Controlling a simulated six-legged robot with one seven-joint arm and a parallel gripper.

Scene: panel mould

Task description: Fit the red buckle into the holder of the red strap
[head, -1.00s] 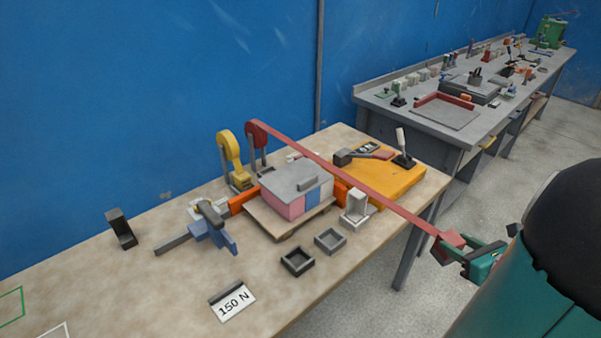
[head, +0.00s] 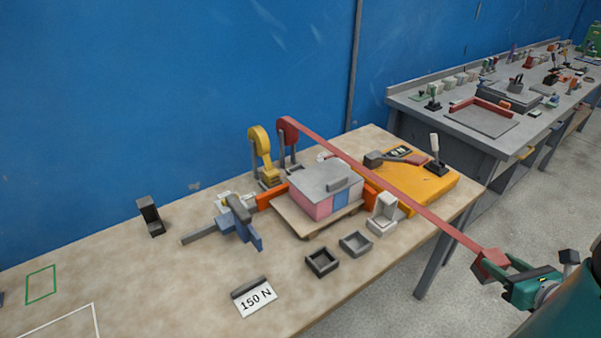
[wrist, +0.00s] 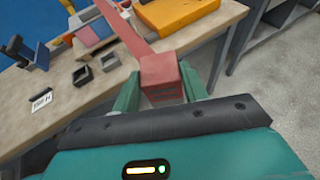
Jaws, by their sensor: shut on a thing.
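My gripper (head: 503,272) is shut on the red buckle (head: 488,264), out past the table's front right edge. In the wrist view the buckle (wrist: 160,78) sits as a red block between the two green fingers. Two small open square sockets, one dark (head: 322,262) and one grey (head: 355,243), stand near the front edge. I cannot tell which is the red strap's holder.
A yellow reel (head: 259,140) stands beside the red one. A light grey bracket (head: 382,218) and an orange-yellow plate (head: 440,190) with a lever (head: 434,150) are at the right. A blue clamp (head: 240,225) and a "150 N" card (head: 256,299) are at the left.

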